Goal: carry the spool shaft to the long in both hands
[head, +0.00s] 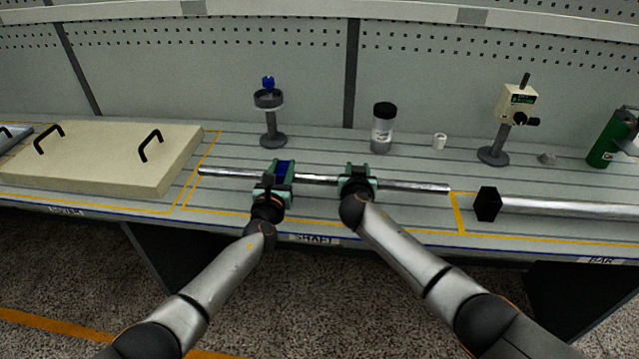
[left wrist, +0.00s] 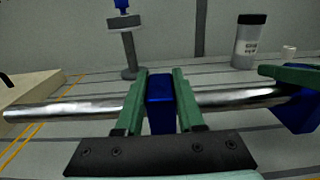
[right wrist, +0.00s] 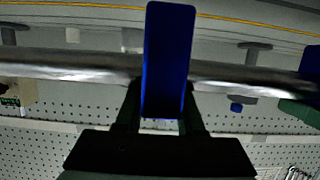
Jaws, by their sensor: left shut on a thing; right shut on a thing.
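The spool shaft (head: 320,180) is a long silver rod lying left to right across the front of the bench in the head view. It also crosses the left wrist view (left wrist: 60,111) and the right wrist view (right wrist: 70,65). My left gripper (head: 281,172) is shut on a blue block (left wrist: 160,103) on the shaft, with a green finger on each side. My right gripper (head: 358,180) is shut on a second blue block (right wrist: 168,60) on the shaft. I cannot tell whether the shaft touches the bench.
A cream panel (head: 105,155) with two black handles lies at left. A silver bar (head: 560,207) with a black end lies close to the shaft's right end. Behind stand a blue-topped stand (head: 272,138), a black-lidded jar (head: 382,130) and a gauge stand (head: 494,155). A green canister (head: 610,138) stands at far right.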

